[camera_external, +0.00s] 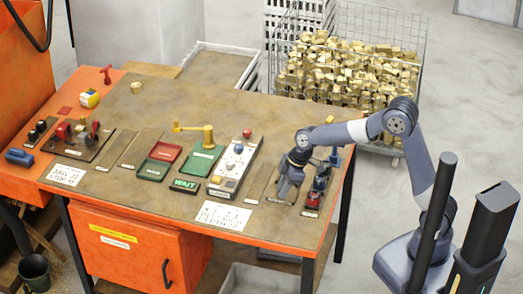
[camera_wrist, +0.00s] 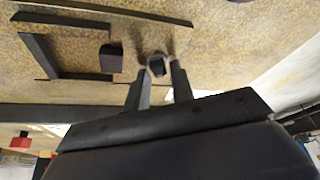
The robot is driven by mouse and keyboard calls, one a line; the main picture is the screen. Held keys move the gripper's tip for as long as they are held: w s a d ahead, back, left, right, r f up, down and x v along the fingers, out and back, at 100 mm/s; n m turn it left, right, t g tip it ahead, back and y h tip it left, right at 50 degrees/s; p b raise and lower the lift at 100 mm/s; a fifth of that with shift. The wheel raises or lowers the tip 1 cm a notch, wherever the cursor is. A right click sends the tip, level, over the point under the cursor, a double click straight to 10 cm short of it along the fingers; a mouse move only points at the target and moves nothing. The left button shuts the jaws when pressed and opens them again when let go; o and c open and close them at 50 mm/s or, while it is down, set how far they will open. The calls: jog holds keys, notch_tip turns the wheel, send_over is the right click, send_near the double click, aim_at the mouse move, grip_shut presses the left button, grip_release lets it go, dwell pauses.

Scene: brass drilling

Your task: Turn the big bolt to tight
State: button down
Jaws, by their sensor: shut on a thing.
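My gripper (camera_external: 281,197) reaches down to the right end of the workbench, beside a narrow dark board. In the wrist view, its two fingers (camera_wrist: 158,74) are shut on a small dark block-like head (camera_wrist: 157,65), which I take to be the big bolt. One finger is on each side of it. In the external view the gripper and wrist hide the bolt. How tight it is cannot be seen.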

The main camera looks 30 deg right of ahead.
jog(key=c, duration=1.4)
grip_release()
jog(key=v, duration=1)
jog(key=shift+d+r, duration=0.2)
jog(key=shift+r, duration=0.15)
jog(key=x, duration=1)
jog(key=shift+a+f, duration=0.15)
jog(key=shift+f, duration=0.25)
jog(key=shift+n, duration=0.3)
